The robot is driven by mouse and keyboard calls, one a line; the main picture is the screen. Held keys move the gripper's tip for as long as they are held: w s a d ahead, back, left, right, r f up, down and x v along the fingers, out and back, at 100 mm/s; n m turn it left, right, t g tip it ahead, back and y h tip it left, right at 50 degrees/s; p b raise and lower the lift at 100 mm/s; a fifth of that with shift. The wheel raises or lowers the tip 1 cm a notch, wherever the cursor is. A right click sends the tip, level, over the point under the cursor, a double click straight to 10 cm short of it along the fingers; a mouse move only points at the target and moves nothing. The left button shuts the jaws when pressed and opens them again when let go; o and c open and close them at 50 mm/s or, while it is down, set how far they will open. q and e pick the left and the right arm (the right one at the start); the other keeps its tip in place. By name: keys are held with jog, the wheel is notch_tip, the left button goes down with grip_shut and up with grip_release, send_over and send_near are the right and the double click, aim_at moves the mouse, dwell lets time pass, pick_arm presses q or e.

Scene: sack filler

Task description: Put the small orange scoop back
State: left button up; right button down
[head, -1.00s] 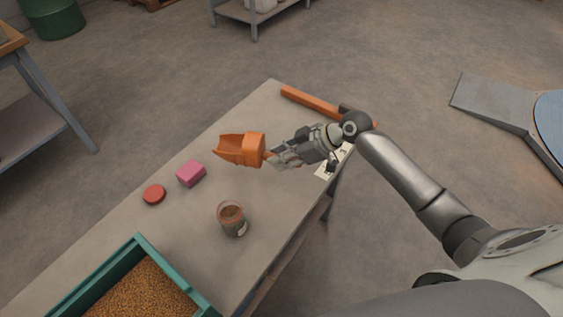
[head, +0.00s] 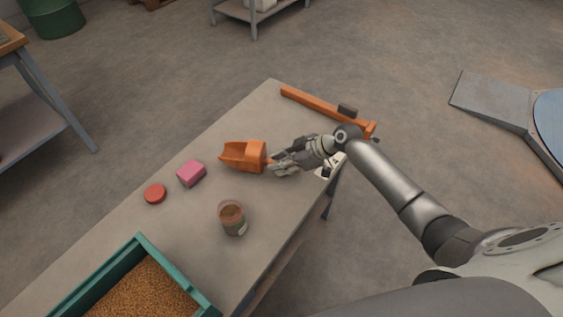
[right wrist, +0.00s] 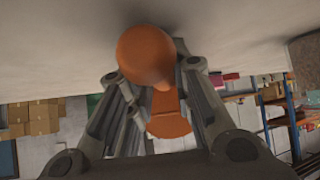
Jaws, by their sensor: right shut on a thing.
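The small orange scoop (head: 244,156) is at the far part of the table, its open mouth facing left in the head view. My right gripper (head: 277,163) is shut on its handle, at the scoop's right side. Whether the scoop touches the tabletop or hangs just above it, I cannot tell. In the right wrist view the orange scoop (right wrist: 150,55) shows end-on between the fingers of the right gripper (right wrist: 160,100). My left gripper is not in view.
The table (head: 200,235) also holds a pink block (head: 191,173), a red disc (head: 155,194), a glass jar (head: 231,217) with brown contents, and a green-walled crate (head: 140,243) of grain. A long orange tool (head: 315,105) lies along the far edge. A white card (head: 324,172) is partly hidden by my arm.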

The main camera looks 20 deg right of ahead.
jog(key=c, duration=1.3)
grip_release()
jog(key=shift+f, duration=0.1)
jog(key=shift+d+r, duration=0.1)
jog(key=shift+r, duration=0.15)
jog(key=v, duration=1.1)
jog(key=shift+s+d+r+b, duration=0.15)
jog(key=shift+s+r+b, duration=0.1)
jog(key=shift+b, duration=0.1)
